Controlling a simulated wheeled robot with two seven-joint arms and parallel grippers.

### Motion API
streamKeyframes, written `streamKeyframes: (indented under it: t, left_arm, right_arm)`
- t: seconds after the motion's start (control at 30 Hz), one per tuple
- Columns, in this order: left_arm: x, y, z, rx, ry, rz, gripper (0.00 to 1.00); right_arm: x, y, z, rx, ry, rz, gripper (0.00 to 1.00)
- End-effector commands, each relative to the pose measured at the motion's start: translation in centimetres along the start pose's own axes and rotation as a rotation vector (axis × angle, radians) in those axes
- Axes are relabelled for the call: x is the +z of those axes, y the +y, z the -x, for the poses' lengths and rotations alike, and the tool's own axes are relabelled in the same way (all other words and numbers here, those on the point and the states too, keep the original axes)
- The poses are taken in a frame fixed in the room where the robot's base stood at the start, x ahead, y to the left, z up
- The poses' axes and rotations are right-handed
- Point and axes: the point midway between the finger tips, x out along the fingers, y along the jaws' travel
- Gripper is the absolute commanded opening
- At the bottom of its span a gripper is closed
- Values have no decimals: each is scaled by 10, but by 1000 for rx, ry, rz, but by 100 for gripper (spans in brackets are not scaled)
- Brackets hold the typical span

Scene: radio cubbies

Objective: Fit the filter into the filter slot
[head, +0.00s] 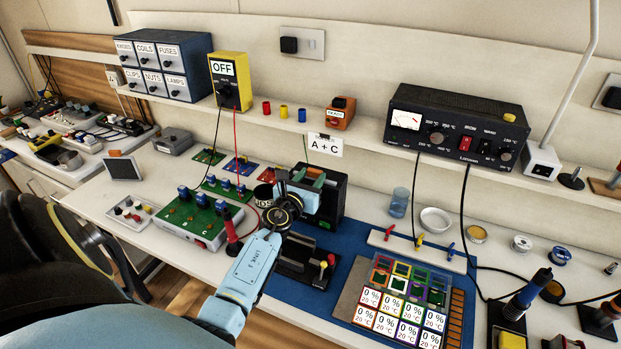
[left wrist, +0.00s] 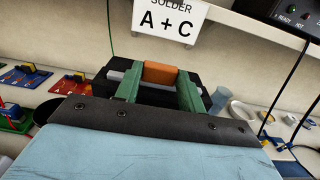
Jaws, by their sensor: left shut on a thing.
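My left gripper (head: 306,178) is over the black device (head: 331,197) on the blue mat, in the middle of the head view. In the left wrist view, its two green fingers (left wrist: 158,82) are shut on an orange block (left wrist: 160,72), which looks like the filter. The black device (left wrist: 108,84) shows just behind and beside the fingers, with a grey bar across it. The filter slot itself is hidden by the gripper, and I cannot tell whether the block touches the device. My right gripper is not in view.
A green circuit board box (head: 197,222) stands left of my arm, with a red-handled tool near it. A card rack (head: 405,300) lies to the right on the blue mat (head: 345,235). An "A + C" sign (head: 325,145) hangs from the shelf behind. A power supply (head: 455,128) is on the shelf.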

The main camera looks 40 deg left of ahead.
Motion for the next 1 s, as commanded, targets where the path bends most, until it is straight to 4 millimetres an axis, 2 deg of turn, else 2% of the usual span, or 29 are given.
streamKeyframes:
  t: [0.1,0.13,0.3,0.33,0.6,0.73,0.87,1.0]
  left_arm:
    - [-4,0,0,0,0,-1,17]
    - [-4,0,0,0,0,-1,40]
    - [-3,0,0,0,0,0,63]
    - [-3,0,0,0,0,0,65]
    - [-3,0,1,0,1,0,65]
    - [-3,0,10,0,1,-1,65]
    - [-2,0,31,0,3,-1,65]
    - [-3,0,62,-1,4,0,65]
  right_arm:
    - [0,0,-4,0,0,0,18]
    - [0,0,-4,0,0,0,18]
    - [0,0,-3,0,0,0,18]
    - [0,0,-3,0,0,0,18]
    - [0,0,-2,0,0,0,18]
    - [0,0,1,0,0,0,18]
    - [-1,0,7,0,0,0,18]
    - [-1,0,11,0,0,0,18]
